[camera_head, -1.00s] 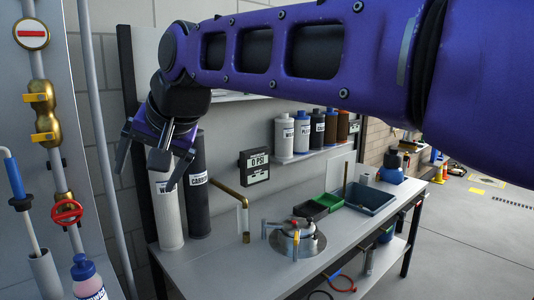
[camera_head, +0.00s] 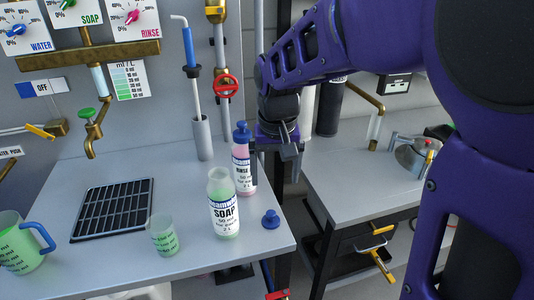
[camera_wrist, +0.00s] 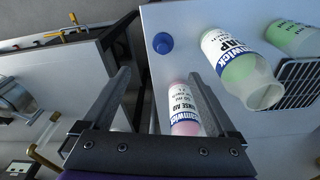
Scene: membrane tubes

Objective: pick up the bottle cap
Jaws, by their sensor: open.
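The blue bottle cap (camera_head: 271,219) lies on the light table near its right edge. It also shows in the wrist view (camera_wrist: 163,43), beyond the fingertips. The uncapped soap bottle (camera_head: 223,205) stands left of the cap, and the rinse bottle (camera_head: 243,170) with a blue cap on it stands behind. My gripper (camera_head: 274,168) is open and empty, pointing down above the table's right edge. It is above and behind the loose cap, apart from it. In the wrist view its two fingers (camera_wrist: 155,78) are spread, with the rinse bottle showing partly behind the right finger.
A black drain grid (camera_head: 112,208), a measuring cup (camera_head: 164,236) and a blue-handled jug (camera_head: 22,245) are on the table's left part. A gap separates this table from the right bench (camera_head: 375,190). The table is clear just around the cap.

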